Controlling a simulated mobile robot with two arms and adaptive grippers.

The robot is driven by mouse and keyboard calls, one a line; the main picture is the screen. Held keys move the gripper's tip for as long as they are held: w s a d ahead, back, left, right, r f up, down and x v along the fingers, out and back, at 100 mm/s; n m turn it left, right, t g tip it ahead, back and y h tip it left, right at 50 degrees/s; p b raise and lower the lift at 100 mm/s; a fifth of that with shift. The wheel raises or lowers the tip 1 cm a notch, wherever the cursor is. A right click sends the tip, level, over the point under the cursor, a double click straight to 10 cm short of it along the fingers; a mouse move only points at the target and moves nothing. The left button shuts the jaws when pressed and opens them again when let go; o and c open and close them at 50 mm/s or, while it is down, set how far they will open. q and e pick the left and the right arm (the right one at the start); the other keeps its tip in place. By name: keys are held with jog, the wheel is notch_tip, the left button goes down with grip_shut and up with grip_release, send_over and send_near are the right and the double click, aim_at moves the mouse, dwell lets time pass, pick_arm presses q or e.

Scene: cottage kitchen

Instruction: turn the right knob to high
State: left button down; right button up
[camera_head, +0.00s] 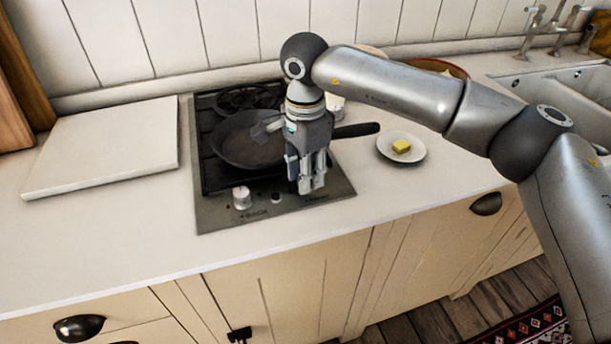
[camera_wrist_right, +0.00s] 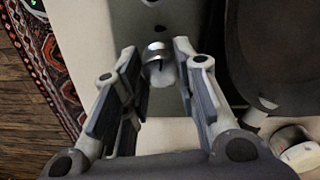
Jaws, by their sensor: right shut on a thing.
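The hob (camera_head: 215,215) is set in the counter, with knobs on its front strip. The left knob (camera_head: 241,197) is pale and stands clear of my gripper. My right gripper (camera_head: 312,186) points down over the right part of that strip. In the head view its fingers hide the right knob. In the right wrist view the right knob (camera_wrist_right: 158,66), pale with a metal band, sits between the fingertips of the right gripper (camera_wrist_right: 160,62), which is shut on it. The knob's exact setting cannot be read. My left gripper is out of view.
A dark frying pan (camera_head: 240,150) sits on the hob close behind the gripper, its handle (camera_head: 355,130) pointing right. A plate (camera_head: 416,157) with butter (camera_head: 401,146) is to the right. A white board (camera_head: 110,150) lies on the left. The counter front is clear.

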jog(key=shift+n, duration=0.6)
jog(key=o, duration=1)
